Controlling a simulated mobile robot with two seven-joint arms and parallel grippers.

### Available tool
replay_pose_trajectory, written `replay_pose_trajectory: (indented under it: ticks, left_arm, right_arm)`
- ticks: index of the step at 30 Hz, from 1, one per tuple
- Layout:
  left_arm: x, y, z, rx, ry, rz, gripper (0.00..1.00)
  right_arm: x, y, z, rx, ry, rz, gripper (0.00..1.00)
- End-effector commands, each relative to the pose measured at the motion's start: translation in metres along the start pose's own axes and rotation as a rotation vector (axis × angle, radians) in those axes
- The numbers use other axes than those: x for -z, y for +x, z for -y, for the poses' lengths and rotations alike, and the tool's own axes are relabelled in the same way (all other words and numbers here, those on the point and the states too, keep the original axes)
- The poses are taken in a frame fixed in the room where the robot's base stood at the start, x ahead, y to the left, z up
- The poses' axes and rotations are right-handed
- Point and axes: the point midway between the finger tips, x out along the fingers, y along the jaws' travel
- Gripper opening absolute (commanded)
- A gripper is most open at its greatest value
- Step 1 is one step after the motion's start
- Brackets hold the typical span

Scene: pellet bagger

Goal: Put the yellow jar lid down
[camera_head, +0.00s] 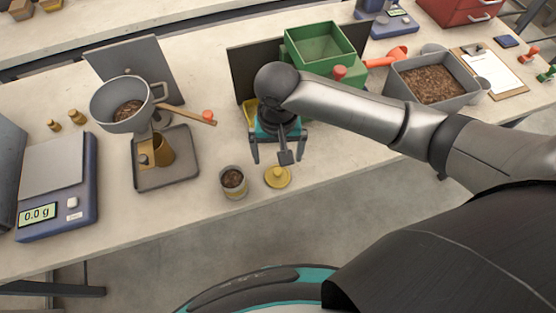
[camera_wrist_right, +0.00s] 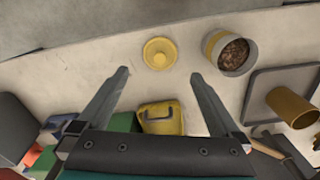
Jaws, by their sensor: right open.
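The yellow jar lid (camera_head: 278,177) lies flat on the table near its front edge, knob up, apart from the jar to its left. It also shows in the right wrist view (camera_wrist_right: 160,53), just beyond the fingertips. The jar (camera_head: 233,183) stands upright and open, with brown pellets inside; the wrist view shows it too (camera_wrist_right: 214,47). My right gripper (camera_head: 279,149) is open and empty, its fingers apart on the table side behind the lid; in the wrist view its tips (camera_wrist_right: 159,75) are clear of the lid. My left gripper is not in view.
A tray (camera_head: 180,180) with a tan cup (camera_head: 162,149) stands left of the jar, under a funnel (camera_head: 112,112). A blue scale (camera_head: 62,218) is further left. A yellow container (camera_wrist_right: 162,120) is partly hidden by my gripper. A grey pellet bin (camera_head: 432,101) stands right.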

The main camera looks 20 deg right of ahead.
Motion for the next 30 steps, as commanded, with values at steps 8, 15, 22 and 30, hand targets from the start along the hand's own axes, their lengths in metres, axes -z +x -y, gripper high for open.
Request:
replay_pose_trajectory:
  ticks: [8,15,22,30]
  left_arm:
    - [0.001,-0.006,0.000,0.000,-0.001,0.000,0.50]
    - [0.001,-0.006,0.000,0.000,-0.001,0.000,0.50]
    - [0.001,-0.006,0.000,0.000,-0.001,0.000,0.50]
    - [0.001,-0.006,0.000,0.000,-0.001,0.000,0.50]
  right_arm:
    - [0.000,-0.029,0.000,0.000,0.001,0.000,1.00]
    - [0.000,-0.029,0.000,-0.001,0.002,0.001,1.00]
    - [0.000,-0.029,0.000,-0.001,0.001,0.001,1.00]
    - [-0.012,-0.025,0.011,0.049,-0.057,-0.002,1.00]
